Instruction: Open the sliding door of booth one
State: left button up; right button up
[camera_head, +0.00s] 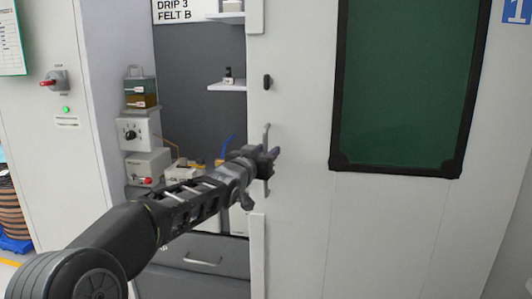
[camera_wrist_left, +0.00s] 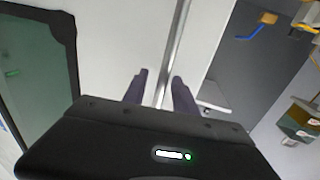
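The white sliding door (camera_head: 300,215) of booth one carries a dark-framed green window (camera_head: 405,80). A blue sign with a 1 (camera_head: 517,11) is at the upper right. A slim upright metal bar handle (camera_head: 266,133) is near the door's left edge. My left gripper (camera_head: 273,157) is at this handle. In the left wrist view the gripper (camera_wrist_left: 160,88) has its two fingers apart, one on each side of the bar (camera_wrist_left: 176,40), with small gaps showing. Whether the bar lies fully between the fingertips in depth is hard to tell. My right gripper is not in view.
Left of the door edge, an opening shows a grey interior with white shelves (camera_head: 227,87), stacked instrument boxes (camera_head: 140,130) and a dark drawer (camera_head: 200,258). A small dark fitting (camera_head: 267,82) is above the handle. A red-handled switch (camera_head: 54,80) is on the left cabinet.

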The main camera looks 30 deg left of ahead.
pick_arm(q)
jog(key=shift+d, duration=0.1)
jog(key=s+d, duration=0.1)
jog(key=s, duration=0.6)
jog(key=shift+s+b, duration=0.3)
jog(key=shift+s, duration=0.05)
dwell(0.3)
jog(key=s+d+f+g+h+p, duration=0.1)
jog(key=d+f+g, duration=0.35)
jog(key=f, duration=0.75)
jog(key=s+d+f+g+h+p, duration=0.1)
jog(key=d+f+h+p, duration=0.1)
jog(key=d+f, duration=0.75)
jog(key=s+d+f+g+h+p, duration=0.1)
jog(key=d+f+g, duration=0.15)
jog(key=f, duration=1.25)
jog(key=s+d+f+g+h+p, duration=0.2)
jog(key=s+d+f+g+p, duration=0.15)
jog(key=s+d+f, duration=0.8)
jog(key=s+d+f+g+p, duration=0.1)
jog(key=s+d+f+g, duration=0.1)
jog(key=s, duration=0.7)
jog(key=s+d+f+g+p, duration=0.2)
jog(key=s+d+f+g, duration=0.1)
jog(key=s, duration=0.7)
jog(key=shift+d+f+g+h, duration=0.4)
jog(key=shift+d+f, duration=0.15)
jog(key=shift+f, duration=0.25)
